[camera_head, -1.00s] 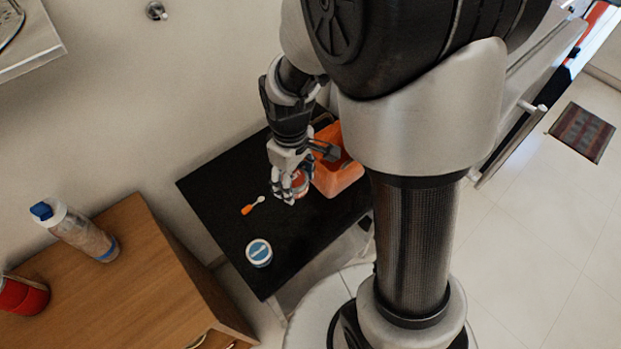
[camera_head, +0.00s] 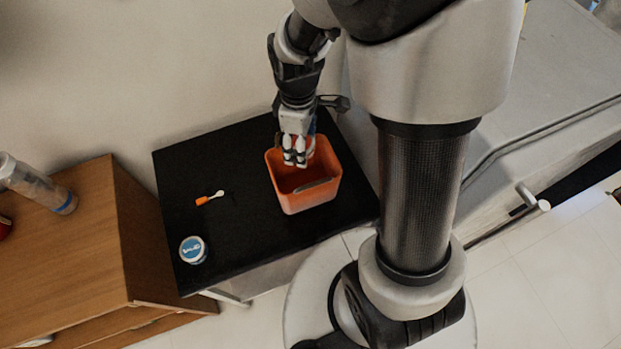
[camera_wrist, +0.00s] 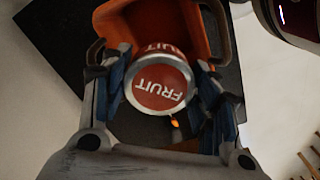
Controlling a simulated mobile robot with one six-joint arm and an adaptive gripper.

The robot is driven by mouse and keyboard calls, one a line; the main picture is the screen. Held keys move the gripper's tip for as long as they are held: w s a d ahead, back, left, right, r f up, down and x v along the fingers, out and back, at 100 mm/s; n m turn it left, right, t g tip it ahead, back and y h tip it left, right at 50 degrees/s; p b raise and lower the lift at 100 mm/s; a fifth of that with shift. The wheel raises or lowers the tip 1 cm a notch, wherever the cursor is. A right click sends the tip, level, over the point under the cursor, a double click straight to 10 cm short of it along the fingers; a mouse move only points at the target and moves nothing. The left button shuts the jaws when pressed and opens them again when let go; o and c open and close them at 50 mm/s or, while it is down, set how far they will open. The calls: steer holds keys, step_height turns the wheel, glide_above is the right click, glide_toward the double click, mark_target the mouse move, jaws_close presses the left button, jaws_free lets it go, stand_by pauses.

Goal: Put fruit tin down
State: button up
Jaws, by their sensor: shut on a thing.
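The fruit tin (camera_wrist: 160,84) is round, with a red lid marked FRUIT and a silver rim. My gripper (camera_head: 295,160) is shut on it, with a finger on each side of it in the wrist view (camera_wrist: 161,92). In the head view only a small red and white part of the tin (camera_head: 310,144) shows behind the fingers. The gripper and tin overlap the back of an orange container (camera_head: 310,201). I cannot tell whether the tin is above, inside or behind the container. The black table (camera_head: 235,225) lies below.
A spoon with an orange handle (camera_head: 202,201) lies left of the container. A blue-topped tin (camera_head: 193,250) stands at the front left of the table. A wooden cabinet (camera_head: 75,250) with a clear bottle (camera_head: 38,184) is further left.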

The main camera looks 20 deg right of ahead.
mark_target(302, 183)
step_height(302, 183, down, 19)
steer(key=b, duration=0.6)
steer(key=shift+a+f, duration=0.15)
steer(key=shift+f, duration=0.15)
steer(key=o, duration=0.8)
steer(key=shift+o, duration=0.7)
